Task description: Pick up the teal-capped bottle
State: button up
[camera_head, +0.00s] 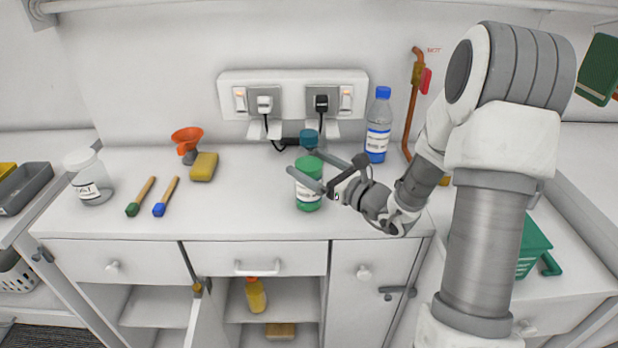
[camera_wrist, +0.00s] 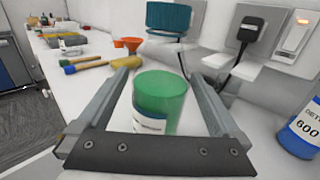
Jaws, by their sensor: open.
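The teal-capped bottle (camera_head: 308,138) stands toward the back of the white counter, with only its ribbed cap clear in the head view. In the wrist view its cap (camera_wrist: 168,18) shows beyond my fingertips, and most of its body is hidden behind a green container. That green container (camera_head: 308,197), with a white label, stands upright in front of it. My gripper (camera_head: 299,160) is open, its fingers either side of the green container's top in the picture. In the wrist view the green container (camera_wrist: 160,95) appears between the fingers (camera_wrist: 160,60). I cannot tell whether they touch it.
A blue-capped bottle (camera_head: 378,128) stands to the right, near the wall. Sockets with plugs and a cable (camera_head: 292,95) are behind. An orange funnel (camera_head: 187,140), yellow sponge (camera_head: 204,166), two brushes (camera_head: 154,196) and a white-lidded jar (camera_head: 88,178) are left.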

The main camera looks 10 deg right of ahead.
jog(key=shift+x, duration=2)
grip_shut()
